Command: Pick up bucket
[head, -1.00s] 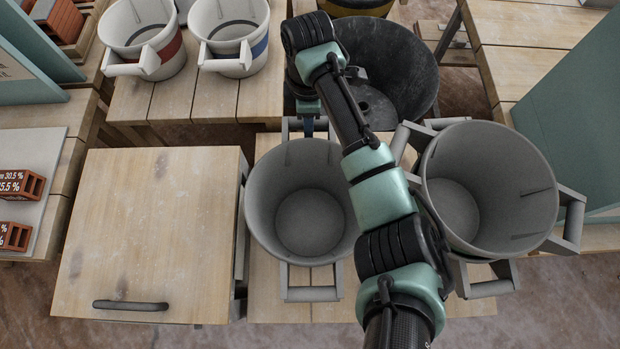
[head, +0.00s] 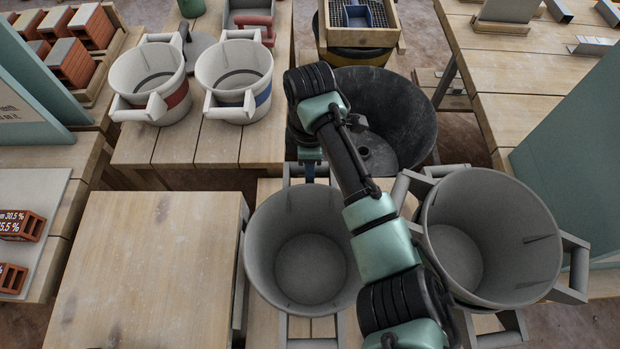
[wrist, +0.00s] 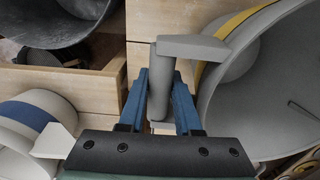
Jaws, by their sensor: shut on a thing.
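The middle grey bucket (head: 268,238) stands upright and empty on a wooden table in the head view. My gripper (head: 311,170) is at its far handle, partly hidden by my arm. In the wrist view, my gripper's blue fingers (wrist: 161,92) are shut on the upright grey bar of the handle (wrist: 163,62). That bucket (wrist: 265,105) fills the right side there and shows a yellow band. A second grey bucket (head: 535,220) stands to the right, partly behind my arm.
A large black tub (head: 405,110) stands just beyond. Two white buckets, one red-banded (head: 145,70) and one blue-banded (head: 230,72), stand at the back left. A wooden-topped block (head: 145,255) is close on the left. A teal panel (head: 575,165) stands at the right.

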